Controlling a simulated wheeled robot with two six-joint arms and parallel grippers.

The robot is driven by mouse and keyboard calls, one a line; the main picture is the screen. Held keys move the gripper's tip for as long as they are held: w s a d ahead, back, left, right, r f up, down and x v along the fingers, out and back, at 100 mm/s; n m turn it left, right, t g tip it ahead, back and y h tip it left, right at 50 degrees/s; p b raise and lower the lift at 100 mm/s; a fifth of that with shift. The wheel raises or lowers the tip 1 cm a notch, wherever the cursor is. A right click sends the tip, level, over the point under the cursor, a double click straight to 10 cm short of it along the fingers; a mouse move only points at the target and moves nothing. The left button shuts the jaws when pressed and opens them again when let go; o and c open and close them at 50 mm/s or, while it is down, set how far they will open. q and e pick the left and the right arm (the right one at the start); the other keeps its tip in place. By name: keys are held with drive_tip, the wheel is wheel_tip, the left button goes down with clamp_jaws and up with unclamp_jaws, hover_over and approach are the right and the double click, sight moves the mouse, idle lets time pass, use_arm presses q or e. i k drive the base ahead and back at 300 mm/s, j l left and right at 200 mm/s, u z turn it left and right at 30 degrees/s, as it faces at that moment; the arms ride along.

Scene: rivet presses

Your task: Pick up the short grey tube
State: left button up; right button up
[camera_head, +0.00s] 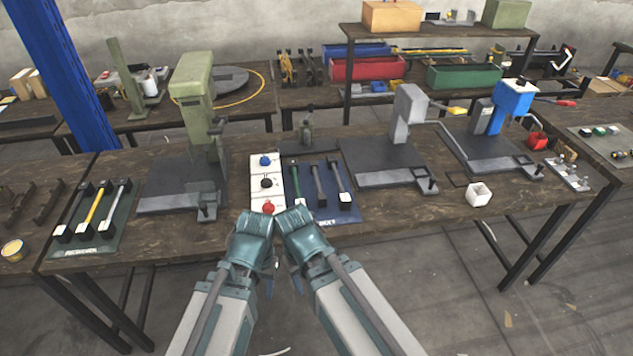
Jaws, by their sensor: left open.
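I cannot pick out a short grey tube for certain. Grey rod-like tools lie on the blue mat (346,212) in the middle of the bench, beside a green one. A light grey rod-like tool (117,207) lies on the dark green mat at the left. My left gripper (269,282) hangs at the bench's front edge, open, with nothing seen in it. My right gripper (297,280) is close beside it, mostly hidden by its own wrist, so its jaws are unclear. Both are apart from the tools.
A green press (194,85), a grey press (409,110) and a blue press (513,103) stand on the bench (190,238). A white button panel (266,172) is beside the blue mat.

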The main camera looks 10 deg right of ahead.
sight(322, 198)
drive_tip(key=i+l+u, duration=0.1)
drive_tip(key=u, duration=0.3)
drive_tip(key=l+u, duration=0.15)
drive_tip(key=u, duration=0.2)
drive_tip(key=i+l+u, duration=0.1)
drive_tip(key=u, duration=0.3)
drive_tip(key=l+u, duration=0.5)
drive_tip(key=l, duration=1.55)
